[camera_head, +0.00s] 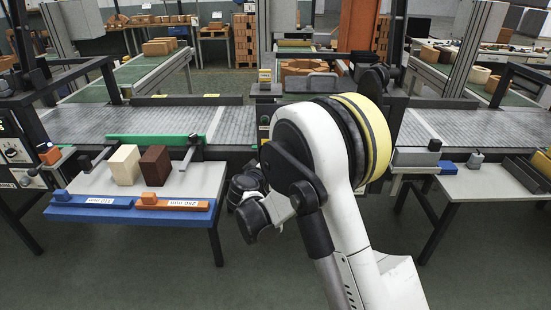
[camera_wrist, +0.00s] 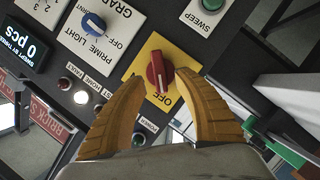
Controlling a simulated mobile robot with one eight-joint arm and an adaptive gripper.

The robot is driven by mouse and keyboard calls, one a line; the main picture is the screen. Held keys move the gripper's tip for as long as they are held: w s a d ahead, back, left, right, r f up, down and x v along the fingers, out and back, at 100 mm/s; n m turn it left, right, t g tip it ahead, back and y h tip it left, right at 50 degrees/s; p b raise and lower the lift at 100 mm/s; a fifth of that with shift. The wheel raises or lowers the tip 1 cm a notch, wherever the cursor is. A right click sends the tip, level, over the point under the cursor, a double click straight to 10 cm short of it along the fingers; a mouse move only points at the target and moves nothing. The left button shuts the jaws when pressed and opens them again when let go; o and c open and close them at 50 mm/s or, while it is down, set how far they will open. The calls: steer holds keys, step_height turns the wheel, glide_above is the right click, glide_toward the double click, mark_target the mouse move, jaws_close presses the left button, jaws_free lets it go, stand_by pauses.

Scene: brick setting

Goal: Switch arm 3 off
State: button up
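A red rotary switch (camera_wrist: 158,73) sits on a yellow plate (camera_wrist: 184,57) on a dark control panel in the wrist view. Its grip bar stands roughly upright in the picture. The word OFF is printed on the plate below the knob; any other lettering there is hidden, so I cannot read an arm number. My gripper (camera_wrist: 163,88) has two orange fingers, spread apart, with the tips either side of the lower part of the switch. Gaps show between fingers and knob, and nothing is held. In the head view my arm hides the gripper and this switch.
A blue knob (camera_wrist: 94,23) on a white PRIME LIGHT plate and a green button (camera_wrist: 202,27) marked SWEEP are close by. A display (camera_wrist: 32,45) reads 0 pcs. In the head view, a table (camera_head: 205,180) with two blocks stands left, before a conveyor (camera_head: 75,122).

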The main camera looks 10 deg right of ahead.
steer(key=v, duration=0.8)
steer(key=shift+r, duration=0.1)
steer(key=s+d+r+m+g+y, duration=0.1)
steer(key=s+d+r+g, duration=0.2)
steer(key=s, duration=0.4)
steer(key=s+d+r+m+g+y, duration=0.1)
steer(key=s+d+r, duration=0.2)
steer(key=s+d, duration=0.3)
steer(key=s+a+g+y, duration=0.1)
steer(key=s+y, duration=0.1)
steer(key=s, duration=0.8)
steer(key=s+a+f+m+y, duration=0.1)
steer(key=s+a+y, duration=0.1)
steer(key=s, duration=0.8)
steer(key=shift+m+g+y, duration=0.3)
steer(key=shift+g+y, duration=0.1)
steer(key=shift+y, duration=0.3)
steer(key=shift+a+f, duration=0.15)
steer(key=shift+f, duration=0.05)
